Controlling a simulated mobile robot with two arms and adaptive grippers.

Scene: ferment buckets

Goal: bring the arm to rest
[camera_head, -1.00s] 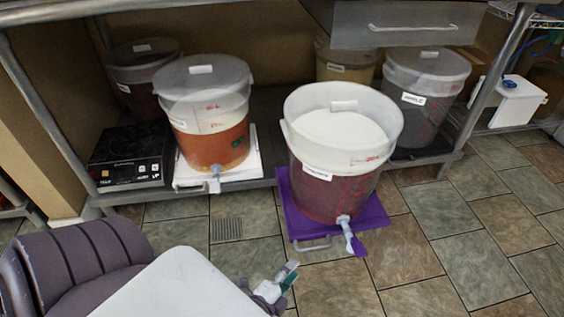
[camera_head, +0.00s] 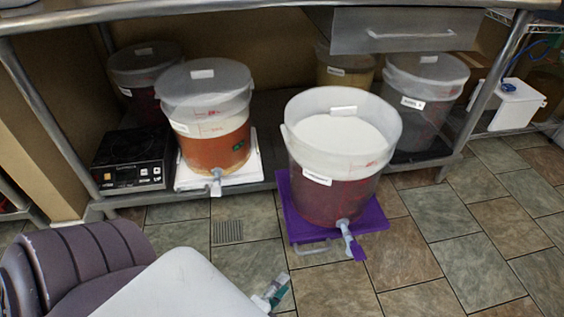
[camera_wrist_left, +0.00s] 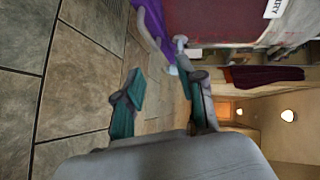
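My left arm comes in from the bottom left of the head view. Its gripper (camera_head: 275,290) shows only in small part at the bottom edge, beyond the white arm link, in front of and apart from the bucket with red contents (camera_head: 330,195). In the left wrist view my left gripper (camera_wrist_left: 162,80) has its two teal-padded fingers apart, with nothing between them. The bucket's lower side (camera_wrist_left: 215,22) shows there beyond the fingers. My right gripper is in neither view.
The bucket stands on a purple platform (camera_head: 374,222) with a handle; its spigot (camera_head: 345,230) points forward. An orange-filled bucket (camera_head: 212,140) stands on a white platform on the low shelf, beside a black cooktop (camera_head: 130,160). The tiled floor (camera_head: 450,270) is free at right.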

